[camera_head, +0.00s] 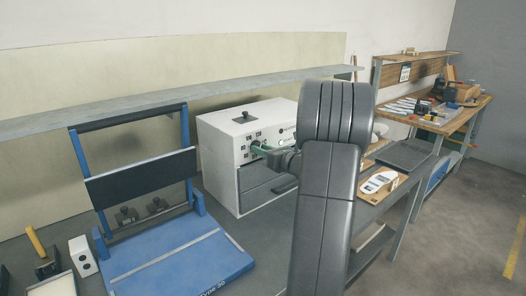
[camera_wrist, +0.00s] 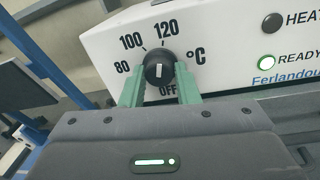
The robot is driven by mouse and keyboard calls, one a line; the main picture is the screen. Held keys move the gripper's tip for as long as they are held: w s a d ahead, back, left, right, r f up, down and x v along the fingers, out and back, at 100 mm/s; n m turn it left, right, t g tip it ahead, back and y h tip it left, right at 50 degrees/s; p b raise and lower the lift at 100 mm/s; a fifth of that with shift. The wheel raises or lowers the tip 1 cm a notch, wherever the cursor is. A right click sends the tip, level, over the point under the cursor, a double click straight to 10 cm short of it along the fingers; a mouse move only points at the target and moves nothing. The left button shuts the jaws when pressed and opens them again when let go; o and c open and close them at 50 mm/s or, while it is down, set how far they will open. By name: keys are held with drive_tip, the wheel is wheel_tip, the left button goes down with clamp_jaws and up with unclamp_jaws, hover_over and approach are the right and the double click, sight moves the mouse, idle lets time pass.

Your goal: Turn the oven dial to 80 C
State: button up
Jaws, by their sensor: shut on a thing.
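The oven (camera_head: 232,135) is a white box on the bench in the head view. Its black round dial (camera_wrist: 159,56) shows in the wrist view, with labels 80, 100, 120 °C and OFF around it. The dial's white mark is on its lower part and points down toward OFF. My gripper (camera_wrist: 160,72) has its green fingers on either side of the dial and is shut on it. In the head view my gripper (camera_head: 262,149) reaches the oven's front, and the dial is hidden there.
A blue press frame (camera_head: 180,265) stands left of the oven. A grey shelf (camera_head: 180,98) runs above. A white insole (camera_head: 379,182) lies on the right.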

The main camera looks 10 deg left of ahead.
drive_tip(key=shift+f, duration=0.1)
drive_tip(key=n+b, duration=0.4)
drive_tip(key=b, duration=0.1)
drive_tip(key=shift+f, duration=0.1)
drive_tip(key=n+h+b, duration=0.1)
drive_tip(key=n+b, duration=0.4)
drive_tip(key=b, duration=0.1)
drive_tip(key=n+b, duration=0.6)
drive_tip(key=b, duration=0.1)
drive_tip(key=n+b, duration=0.3)
drive_tip(key=b, duration=0.1)
drive_tip(key=shift+s+a+r+t+h, duration=0.1)
drive_tip(key=shift+r+t+h, duration=0.2)
drive_tip(key=shift+t+h, duration=0.1)
drive_tip(key=shift+n, duration=0.3)
drive_tip(key=shift+r, duration=0.1)
drive_tip(key=o, duration=1)
drive_tip(key=shift+c, duration=0.2)
